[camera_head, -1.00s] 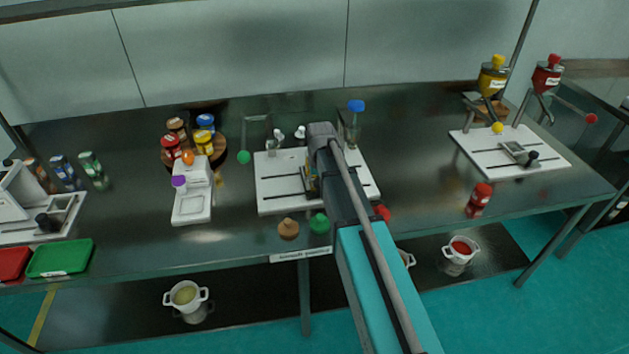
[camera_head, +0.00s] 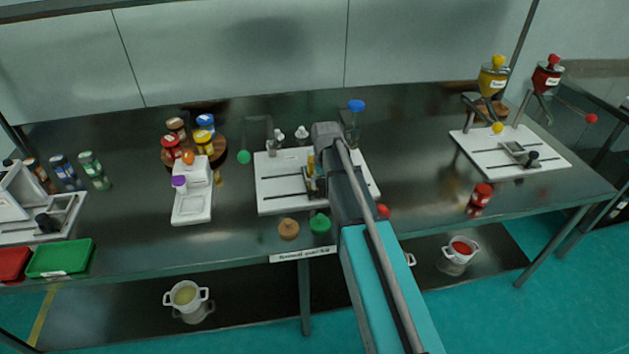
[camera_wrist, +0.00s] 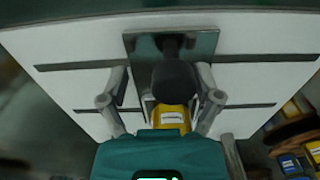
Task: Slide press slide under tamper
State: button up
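My gripper (camera_wrist: 162,92) is over the white board (camera_wrist: 70,55) of the middle station, which also shows in the head view (camera_head: 278,204). In the wrist view its two grey fingers stand apart on either side of a black knob (camera_wrist: 173,80). A gap shows on the left of the knob, and the right finger looks close to it. The knob rises by a dark metal plate (camera_wrist: 145,45), which looks like the press slide. A labelled yellow part (camera_wrist: 171,117) sits just below the knob in the picture. My arm hides much of this station in the head view, and I cannot make out the tamper.
Brown (camera_head: 288,229) and green (camera_head: 320,223) stoppers stand before the board. A blue-capped bottle (camera_head: 355,120) is behind it. A white device (camera_head: 192,205) and several jars are to the left.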

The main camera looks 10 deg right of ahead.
jog(key=shift+d, duration=6)
jog(key=shift+o, duration=1.4)
notch_tip(320, 180, up, 9)
jog(key=p, duration=0.9)
jog(key=s+a, duration=0.6)
jog(key=s, duration=0.3)
jog(key=s+a, duration=0.7)
jog(key=s, duration=0.3)
jog(key=shift+s, duration=0.3)
